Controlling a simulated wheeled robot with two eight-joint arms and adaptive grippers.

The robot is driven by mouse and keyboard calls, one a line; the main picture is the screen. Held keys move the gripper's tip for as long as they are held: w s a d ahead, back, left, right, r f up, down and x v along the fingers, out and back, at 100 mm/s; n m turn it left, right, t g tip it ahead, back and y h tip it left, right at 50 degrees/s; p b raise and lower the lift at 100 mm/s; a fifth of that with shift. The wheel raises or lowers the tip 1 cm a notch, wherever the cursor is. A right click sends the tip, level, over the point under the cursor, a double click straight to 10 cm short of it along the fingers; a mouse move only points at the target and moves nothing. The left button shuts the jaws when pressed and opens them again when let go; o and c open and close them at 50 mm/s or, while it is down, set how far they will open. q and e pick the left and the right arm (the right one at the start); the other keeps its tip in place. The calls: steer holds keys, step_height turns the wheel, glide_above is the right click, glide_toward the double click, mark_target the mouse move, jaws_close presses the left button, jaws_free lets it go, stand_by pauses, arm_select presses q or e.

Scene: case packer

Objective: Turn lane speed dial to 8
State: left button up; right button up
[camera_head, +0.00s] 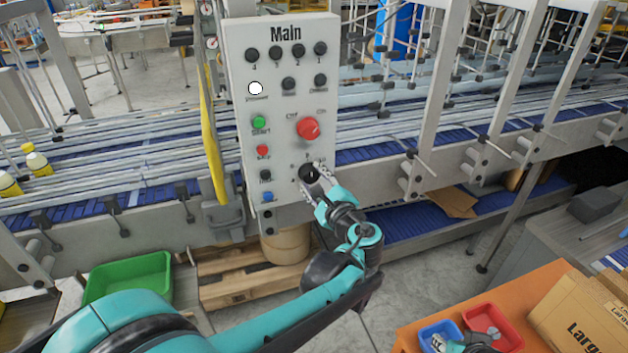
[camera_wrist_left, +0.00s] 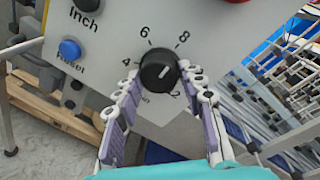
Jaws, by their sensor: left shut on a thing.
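The lane speed dial is a round black knob (camera_head: 309,173) low on the grey control panel labelled "Main" (camera_head: 246,48). It fills the middle of the left wrist view (camera_wrist_left: 158,72), with numbers 4, 6 and 8 printed around its upper side. A short white mark shows on its face, near the centre; I cannot tell for certain which number it points to. My left gripper (camera_head: 318,181) is shut on the dial, with a finger on each side of it (camera_wrist_left: 163,92). My right gripper seems to show only in part at the bottom edge; its fingers are unclear.
A red knob (camera_head: 307,128), a green button (camera_head: 259,122) and a blue button (camera_head: 267,196) sit near the dial. Conveyor lanes run behind the panel. A green bin (camera_head: 128,279) stands at lower left. An orange table (camera_head: 540,287) with small trays and cardboard is at lower right.

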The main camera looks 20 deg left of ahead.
arm_select(q)
steer(key=shift+m, duration=0.3)
steer(key=o, duration=1.2)
steer(key=shift+d, duration=0.1)
steer(key=v, duration=1.2)
